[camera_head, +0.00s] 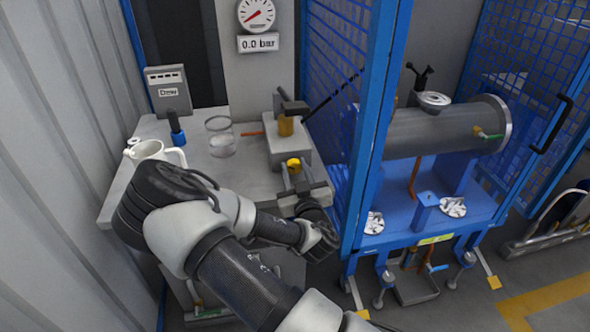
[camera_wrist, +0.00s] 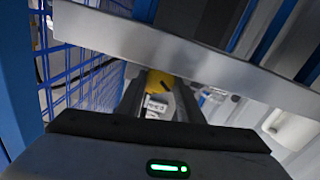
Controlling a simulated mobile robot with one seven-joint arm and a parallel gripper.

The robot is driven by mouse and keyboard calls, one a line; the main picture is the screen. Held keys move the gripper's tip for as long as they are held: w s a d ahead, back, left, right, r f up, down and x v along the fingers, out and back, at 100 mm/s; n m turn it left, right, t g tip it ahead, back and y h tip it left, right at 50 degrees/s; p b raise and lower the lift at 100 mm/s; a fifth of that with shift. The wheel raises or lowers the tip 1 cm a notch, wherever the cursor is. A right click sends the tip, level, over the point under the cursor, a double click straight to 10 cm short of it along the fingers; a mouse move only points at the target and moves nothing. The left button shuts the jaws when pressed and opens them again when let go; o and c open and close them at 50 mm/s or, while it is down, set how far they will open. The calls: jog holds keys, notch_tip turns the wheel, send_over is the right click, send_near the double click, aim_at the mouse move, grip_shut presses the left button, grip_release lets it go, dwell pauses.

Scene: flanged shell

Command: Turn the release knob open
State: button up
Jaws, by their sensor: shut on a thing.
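The release knob, which I take to be the yellow piece (camera_head: 293,163), sits on the front of a grey block (camera_head: 287,142) at the bench's right side. In the wrist view the yellow knob (camera_wrist: 155,82) shows between my two fingers, with a dark mark on it. My gripper (camera_head: 296,183) reaches up to it from the front, its fingers closed on the knob's sides. The fingertips are small in the head view, and part of the knob is hidden by them.
The grey bench (camera_head: 235,182) carries a white jug (camera_head: 155,152), a glass vessel (camera_head: 220,140) and a labelled box (camera_head: 168,90). A gauge (camera_head: 256,14) hangs above a "0.0 bar" display (camera_head: 258,43). A blue mesh cage (camera_head: 375,120) stands close right, around a grey cylinder (camera_head: 435,130).

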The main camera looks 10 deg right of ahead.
jog(key=n, duration=0.3)
jog(key=shift+a+n, duration=0.1)
jog(key=shift+n, duration=0.3)
jog(key=shift+f+n+b, duration=0.1)
jog(key=shift+n+b, duration=0.3)
jog(key=shift+n, duration=1.1)
jog(key=o, duration=1.1)
jog(key=shift+c, duration=0.2)
jog(key=shift+a, duration=0.1)
jog(key=shift+f, duration=0.1)
